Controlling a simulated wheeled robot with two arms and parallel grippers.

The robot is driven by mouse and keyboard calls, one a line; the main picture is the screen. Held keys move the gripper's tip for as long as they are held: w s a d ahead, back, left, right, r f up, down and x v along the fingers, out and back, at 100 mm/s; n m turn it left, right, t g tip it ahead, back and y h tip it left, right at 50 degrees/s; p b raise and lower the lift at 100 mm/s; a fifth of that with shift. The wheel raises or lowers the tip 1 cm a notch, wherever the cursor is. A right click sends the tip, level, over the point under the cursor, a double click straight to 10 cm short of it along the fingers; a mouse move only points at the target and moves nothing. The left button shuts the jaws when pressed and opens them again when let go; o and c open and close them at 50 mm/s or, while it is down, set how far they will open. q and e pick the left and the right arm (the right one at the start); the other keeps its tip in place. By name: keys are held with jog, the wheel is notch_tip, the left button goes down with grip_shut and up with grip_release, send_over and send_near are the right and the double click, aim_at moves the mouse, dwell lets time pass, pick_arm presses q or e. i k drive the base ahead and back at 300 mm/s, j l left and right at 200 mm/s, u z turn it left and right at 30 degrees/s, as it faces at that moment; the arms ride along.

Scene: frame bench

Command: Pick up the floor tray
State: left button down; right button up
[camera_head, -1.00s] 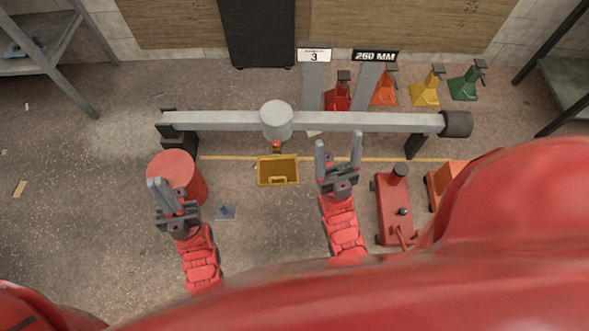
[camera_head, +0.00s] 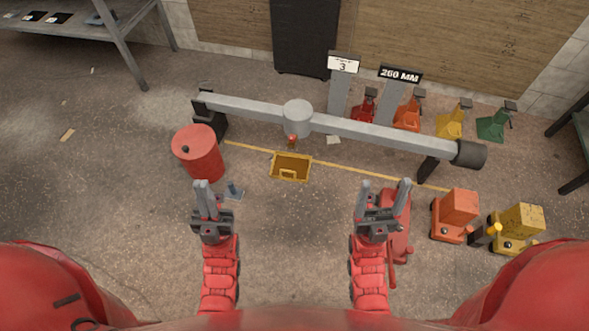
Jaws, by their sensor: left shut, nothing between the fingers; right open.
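A yellow tray (camera_head: 276,174) lies on the floor near the middle of the head view, below the grey beam. It looks empty, with a handle-like cutout at its near side. My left gripper (camera_head: 209,189) is shut and empty, to the left of the tray and nearer to me, in front of the red drum. My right gripper (camera_head: 384,186) is open and empty, to the right of the tray and nearer to me. Neither gripper touches the tray.
The grey beam (camera_head: 375,134) spans behind the tray on dark supports. A red drum (camera_head: 199,155) stands left. A red jack (camera_head: 398,235) is partly behind my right gripper. Orange (camera_head: 457,212) and yellow (camera_head: 518,228) machines stand right.

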aim_at(296, 167)
jog(key=i+j, duration=1.3)
jog(key=i, duration=0.25)
